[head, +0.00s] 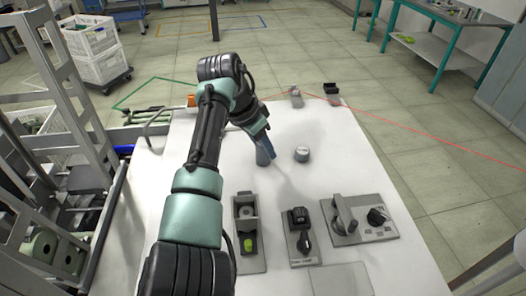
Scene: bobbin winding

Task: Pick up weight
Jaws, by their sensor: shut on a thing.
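My gripper (264,150) points down over the middle of the white table. Its jaws are closed on a small blue-grey piece (265,158) low at the tabletop. The fingers and hand cover most of this piece, so I cannot tell for certain that it is the weight, or whether it touches the table. A short silver-grey cylinder (302,154) with a pale top stands upright on the table, a little to the right of my gripper and apart from it.
Along the table's (341,280) near side stand a grey tray with a green piece (249,256), a black device on a plate (299,235) and a grey unit with a lever and black knob (360,218). Small fixtures (296,97) sit at the far edge. A rack (70,100) is left.

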